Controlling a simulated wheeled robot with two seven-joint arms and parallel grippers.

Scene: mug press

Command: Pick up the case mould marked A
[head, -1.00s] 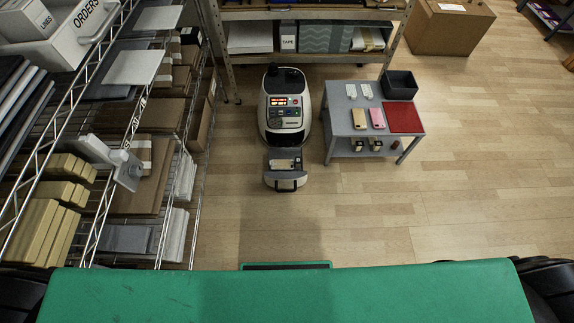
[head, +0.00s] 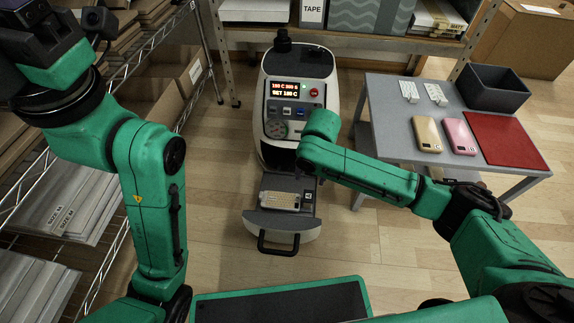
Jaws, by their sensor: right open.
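A pale, phone-shaped case mould (head: 279,200) lies in the grey pulled-out tray (head: 284,223) of the press (head: 294,85). A small light tag sits beside its right end. I cannot read a letter A on it. Other small pieces (head: 437,173) on the side table's lower shelf are mostly hidden behind my right arm. My right gripper (head: 306,163) is open, over the front of the press and above the tray's far side. Its fingers are hard to make out and appear apart from the mould. My left arm is raised at the left; its jaws are not clear.
The side table (head: 388,112) holds white pieces (head: 409,91), a gold case (head: 427,134), a pink case (head: 460,136), a red mat (head: 505,140) and a dark bin (head: 492,87). Wire shelving stands left. Floor before the press is free.

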